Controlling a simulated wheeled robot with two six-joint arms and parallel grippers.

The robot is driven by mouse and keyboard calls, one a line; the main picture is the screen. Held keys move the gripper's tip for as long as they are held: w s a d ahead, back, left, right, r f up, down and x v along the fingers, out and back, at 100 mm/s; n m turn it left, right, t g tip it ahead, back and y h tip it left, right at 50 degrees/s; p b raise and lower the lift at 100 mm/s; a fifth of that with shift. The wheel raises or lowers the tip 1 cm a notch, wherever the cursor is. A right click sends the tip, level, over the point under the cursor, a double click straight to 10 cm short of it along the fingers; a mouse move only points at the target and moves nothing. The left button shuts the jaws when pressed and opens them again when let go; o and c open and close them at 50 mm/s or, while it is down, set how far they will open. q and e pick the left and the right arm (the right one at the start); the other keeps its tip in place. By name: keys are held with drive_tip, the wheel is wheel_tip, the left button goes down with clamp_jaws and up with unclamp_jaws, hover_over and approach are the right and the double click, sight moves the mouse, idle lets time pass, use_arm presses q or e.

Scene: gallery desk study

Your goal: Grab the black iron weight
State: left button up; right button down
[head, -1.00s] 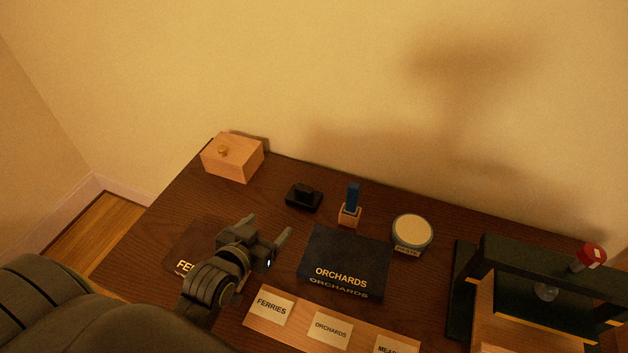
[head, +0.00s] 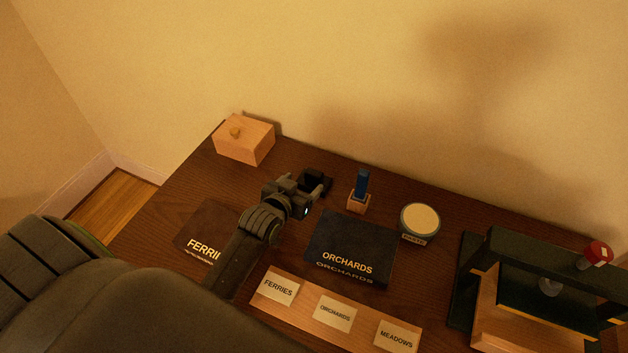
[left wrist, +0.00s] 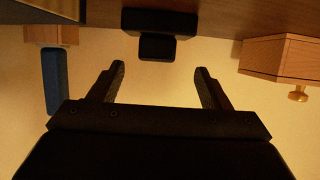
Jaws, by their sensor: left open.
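The black iron weight (head: 316,181) sits on the dark wooden desk, a low block with a raised grip on top. It also shows in the left wrist view (left wrist: 158,24), at the top middle, with its grip (left wrist: 157,46) pointing down in that picture. My left gripper (head: 303,191) is open and empty, close to the weight on its near side. In the left wrist view its two fingers (left wrist: 160,72) lie to either side of the weight's line, with a gap before the weight. In the head view the gripper hides part of the weight. My right gripper is not in view.
A wooden box (head: 244,139) with a knob stands left of the weight. A blue-handled tool in a wooden block (head: 359,202) and a round tub (head: 420,221) stand right. The ORCHARDS cover (head: 349,246) and FERRIES cover (head: 203,230) lie nearer. A dark press (head: 530,260) stands far right.

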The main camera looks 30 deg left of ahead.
sight(312, 177)
use_arm(q)
drive_tip(key=shift+d+f+p+x, duration=0.1)
drive_tip(key=shift+p+x, duration=0.1)
drive_tip(key=shift+x, duration=1.1)
drive_tip(key=shift+d+f+p+x, duration=0.1)
drive_tip(key=shift+p+x, duration=0.05)
drive_tip(key=shift+x, duration=1.15)
drive_tip(key=shift+s, duration=0.1)
clamp_jaws()
drive_tip(key=shift+r, duration=0.15)
